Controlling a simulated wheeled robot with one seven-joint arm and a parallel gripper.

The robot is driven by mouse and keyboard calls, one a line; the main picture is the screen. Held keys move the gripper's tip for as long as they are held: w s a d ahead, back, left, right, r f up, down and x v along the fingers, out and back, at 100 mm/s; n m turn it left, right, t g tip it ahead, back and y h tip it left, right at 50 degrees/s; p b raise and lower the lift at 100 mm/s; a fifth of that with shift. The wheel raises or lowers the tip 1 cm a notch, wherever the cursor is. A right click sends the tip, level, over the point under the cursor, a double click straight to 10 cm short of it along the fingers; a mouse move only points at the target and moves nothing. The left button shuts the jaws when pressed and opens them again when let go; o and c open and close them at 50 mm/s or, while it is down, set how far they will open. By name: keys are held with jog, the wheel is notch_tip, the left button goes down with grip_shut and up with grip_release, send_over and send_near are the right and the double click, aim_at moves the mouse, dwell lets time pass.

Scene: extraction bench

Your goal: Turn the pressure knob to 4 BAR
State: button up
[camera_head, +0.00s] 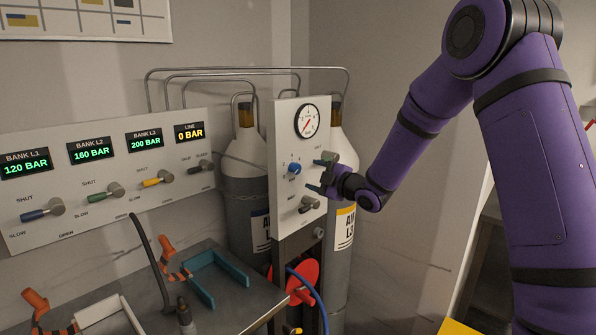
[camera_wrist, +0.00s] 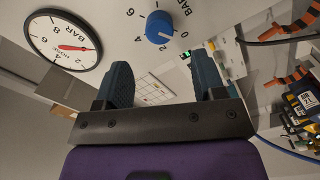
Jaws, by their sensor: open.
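The blue pressure knob (camera_head: 294,168) is on the upright white panel (camera_head: 285,205), below and left of the round gauge (camera_head: 306,121). In the wrist view the knob (camera_wrist: 159,27) has a scale of 0, 2, 4, 6 BAR around it; I cannot tell surely where its mark points. The gauge's red needle (camera_wrist: 72,47) shows there too. My gripper (camera_head: 318,189) is in front of the panel, right of and a little below the knob. In the wrist view my gripper (camera_wrist: 164,78) has its two dark fingers wide apart, with nothing between them; the knob lies beyond the tips.
A greenish lever (camera_head: 327,158) and a grey lever (camera_head: 308,205) stick out near my gripper. Grey cylinders (camera_head: 245,170) stand behind the panel. A bank panel (camera_head: 110,165) with several valve levers and displays is at left; its line display (camera_head: 189,132) reads 0 BAR. A red reel (camera_head: 303,275) hangs below.

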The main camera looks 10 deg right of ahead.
aim_at(298, 169)
jog(key=x, duration=0.7)
jog(key=shift+w, duration=0.1)
jog(key=c, duration=0.9)
